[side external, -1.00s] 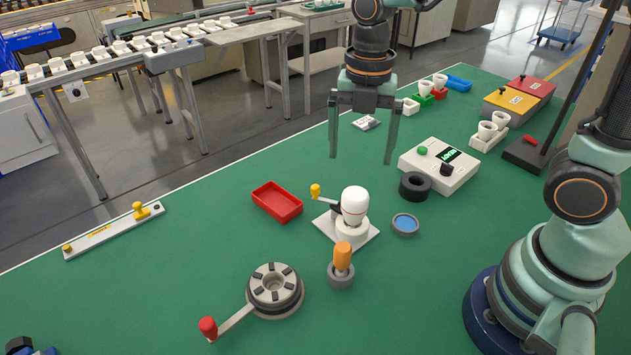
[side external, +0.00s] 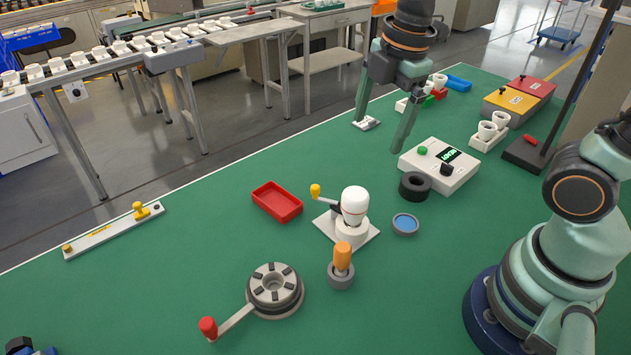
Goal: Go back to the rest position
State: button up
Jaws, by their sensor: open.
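My gripper (side external: 376,137) is open with nothing between its two long fingers. It hangs over the far part of the green table (side external: 190,245), above and left of the white control box (side external: 440,166). A white bulb (side external: 354,201) stands upright in a fixture (side external: 330,224) with a yellow-knobbed lever, in the middle of the table. The gripper is well clear of the bulb and fixture, farther back.
A red tray (side external: 277,202), an orange-handled tool (side external: 342,262), a round fixture with a red-knobbed crank (side external: 274,290), a black ring (side external: 415,186) and a blue-filled dish (side external: 405,224) stand around. A dark post (side external: 575,90) rises at the right.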

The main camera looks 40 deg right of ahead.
jog(key=s+d+m+t, duration=0.1)
jog(key=m, duration=0.4)
jog(key=d+r+m+t, duration=0.1)
jog(key=m, duration=0.5)
jog(key=s+d+r+m+t, duration=0.1)
jog(key=d+m, duration=0.1)
jog(key=m, duration=0.3)
jog(key=shift+s+d+m+t, duration=0.1)
jog(key=shift+s+m+t, duration=0.2)
jog(key=shift+s+m, duration=0.1)
